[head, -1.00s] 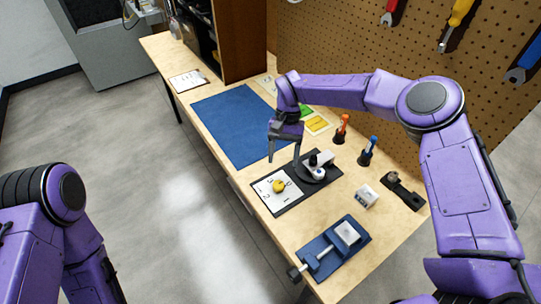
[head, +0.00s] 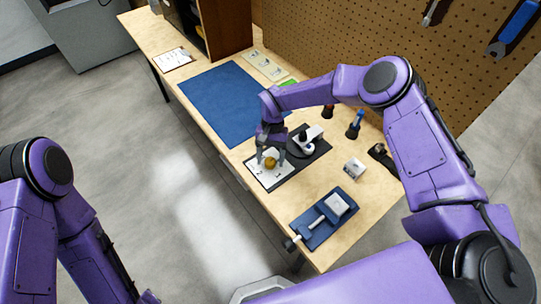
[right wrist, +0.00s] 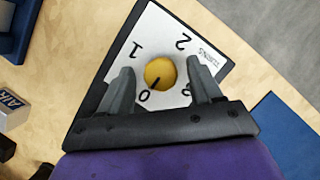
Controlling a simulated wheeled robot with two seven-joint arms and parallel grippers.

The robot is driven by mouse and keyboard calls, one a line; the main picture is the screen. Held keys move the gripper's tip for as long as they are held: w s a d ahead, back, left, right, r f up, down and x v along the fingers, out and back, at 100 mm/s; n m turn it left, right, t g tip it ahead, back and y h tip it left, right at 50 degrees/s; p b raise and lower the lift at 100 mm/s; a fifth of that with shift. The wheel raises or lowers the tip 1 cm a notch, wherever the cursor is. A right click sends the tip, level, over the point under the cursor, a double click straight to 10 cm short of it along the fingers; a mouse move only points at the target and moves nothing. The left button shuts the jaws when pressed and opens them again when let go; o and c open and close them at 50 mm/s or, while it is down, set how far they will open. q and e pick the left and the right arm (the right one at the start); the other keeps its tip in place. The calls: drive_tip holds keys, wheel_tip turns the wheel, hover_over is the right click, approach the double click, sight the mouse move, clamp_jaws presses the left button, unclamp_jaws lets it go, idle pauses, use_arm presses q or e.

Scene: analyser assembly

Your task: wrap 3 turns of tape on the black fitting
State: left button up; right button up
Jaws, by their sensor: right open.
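A yellow round knob (head: 270,163) sits on a white dial plate (head: 262,178) marked with turn numbers. In the right wrist view the knob (right wrist: 160,72) has a dark pointer line toward the 0. My right gripper (right wrist: 159,66) is open, with one finger on each side of the knob; I cannot tell whether they touch it. It also shows in the head view (head: 270,156). Beside the plate, on the same dark base, stands a white-and-black unit (head: 313,134) with a round black disc. I cannot clearly make out the fitting or any tape. My left gripper is out of view.
A blue vise (head: 322,220) and a small white box (head: 354,168) stand nearer on the bench. A blue mat (head: 232,104) lies beyond the dial. A blue-topped tool (head: 355,124) stands toward the pegboard (head: 340,40). A clipboard (head: 172,60) lies at the far end.

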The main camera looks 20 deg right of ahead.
drive_tip(key=c, duration=1)
drive_tip(key=shift+c, duration=0.2)
drive_tip(key=shift+f, duration=0.1)
